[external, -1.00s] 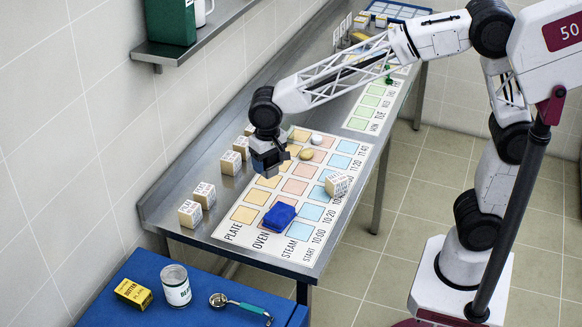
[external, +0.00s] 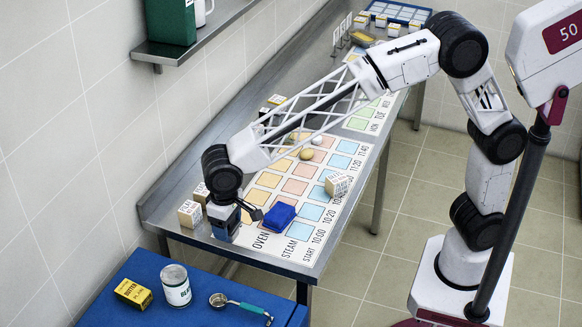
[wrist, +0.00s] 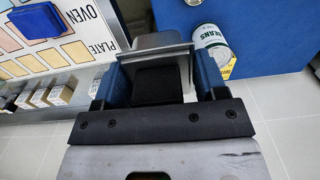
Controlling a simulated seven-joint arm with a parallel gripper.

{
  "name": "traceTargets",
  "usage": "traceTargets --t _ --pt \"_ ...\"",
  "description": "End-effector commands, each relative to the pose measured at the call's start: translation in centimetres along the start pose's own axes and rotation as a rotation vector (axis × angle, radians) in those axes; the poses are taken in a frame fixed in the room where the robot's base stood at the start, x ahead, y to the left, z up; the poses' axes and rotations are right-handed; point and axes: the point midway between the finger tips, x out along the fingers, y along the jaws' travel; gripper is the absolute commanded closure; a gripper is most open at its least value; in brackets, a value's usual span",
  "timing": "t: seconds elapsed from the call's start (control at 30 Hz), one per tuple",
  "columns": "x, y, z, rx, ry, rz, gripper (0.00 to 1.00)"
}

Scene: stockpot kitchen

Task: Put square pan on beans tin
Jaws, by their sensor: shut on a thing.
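A white beans tin (external: 175,285) stands upright on the blue surface at the lower left; it also shows at the upper right of the wrist view (wrist: 211,46). My gripper (external: 227,228) is over the near end of the steel bench, up and to the right of the tin and apart from it. In the wrist view my gripper (wrist: 157,78) is shut on a grey metal square pan (wrist: 158,43). The pan lies between the fingers and reaches out past them. In the external view I cannot clearly make out the pan at the gripper.
A yellow butter box (external: 133,293) stands left of the tin, and a metal scoop with a teal handle (external: 240,305) lies right of it. Cream label blocks (external: 190,213) and a blue object (external: 279,217) sit on the bench. Bare blue surface (external: 215,272) lies behind the scoop.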

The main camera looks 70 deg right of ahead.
Motion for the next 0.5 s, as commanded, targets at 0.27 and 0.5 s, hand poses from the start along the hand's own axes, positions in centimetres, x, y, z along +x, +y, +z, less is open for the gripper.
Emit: traceTargets --t 0.27,0.5 --pt "3.7 -1.0 0.2 -0.017 -0.001 0.001 0.64" --pt "5.1 -1.0 0.2 -0.017 0.001 -0.001 0.64"
